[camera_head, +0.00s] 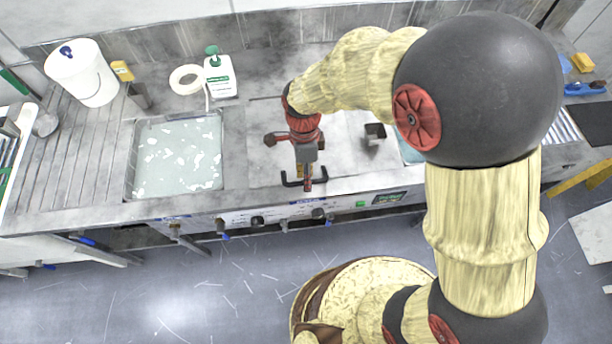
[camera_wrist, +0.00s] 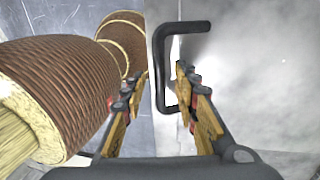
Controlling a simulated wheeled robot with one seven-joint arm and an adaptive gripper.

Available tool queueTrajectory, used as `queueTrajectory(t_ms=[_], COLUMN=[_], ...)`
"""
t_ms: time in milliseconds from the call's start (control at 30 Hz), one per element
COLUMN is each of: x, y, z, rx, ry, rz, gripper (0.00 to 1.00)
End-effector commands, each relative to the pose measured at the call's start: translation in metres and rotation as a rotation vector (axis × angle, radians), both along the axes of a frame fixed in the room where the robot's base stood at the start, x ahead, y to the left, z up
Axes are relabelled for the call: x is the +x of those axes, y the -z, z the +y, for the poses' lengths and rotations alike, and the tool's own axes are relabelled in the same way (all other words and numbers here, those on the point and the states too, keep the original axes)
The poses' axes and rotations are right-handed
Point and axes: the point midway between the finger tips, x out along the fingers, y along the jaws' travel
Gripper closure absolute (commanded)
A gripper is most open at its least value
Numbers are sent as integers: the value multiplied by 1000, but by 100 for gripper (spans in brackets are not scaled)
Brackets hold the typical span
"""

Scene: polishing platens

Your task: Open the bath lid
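The bath lid (camera_head: 348,158) is a flat grey metal plate lying level in the bench top, right of the open basin. It also fills the right of the wrist view (camera_wrist: 262,85). Its black bracket handle (camera_head: 290,183) is at the lid's front edge, partly covered by my gripper in the head view. My gripper (camera_head: 307,182) points down over the handle. In the wrist view, my gripper (camera_wrist: 159,76) is open, with the long bar of the handle (camera_wrist: 160,60) showing between the two fingertips. Whether a finger touches the bar cannot be told.
An open basin (camera_head: 178,158) with white flecks in liquid is to the left. A pump bottle (camera_head: 220,77), a tape roll (camera_head: 186,79) and a white bucket (camera_head: 82,73) stand behind. A dark block (camera_head: 375,131) sits right of my gripper. Knobs (camera_head: 257,221) line the bench front.

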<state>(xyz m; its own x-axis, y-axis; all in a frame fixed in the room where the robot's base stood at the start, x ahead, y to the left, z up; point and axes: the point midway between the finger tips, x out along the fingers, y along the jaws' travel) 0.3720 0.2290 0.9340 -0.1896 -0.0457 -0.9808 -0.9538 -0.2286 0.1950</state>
Motion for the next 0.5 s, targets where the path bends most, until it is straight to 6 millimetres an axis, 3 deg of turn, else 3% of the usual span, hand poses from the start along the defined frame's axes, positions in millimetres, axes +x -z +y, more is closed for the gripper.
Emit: queueTrajectory(t_ms=[200, 500], x=[0, 0], y=[0, 0], z=[0, 0], rx=[0, 0], ry=[0, -1], rz=[0, 0], gripper=[70, 86])
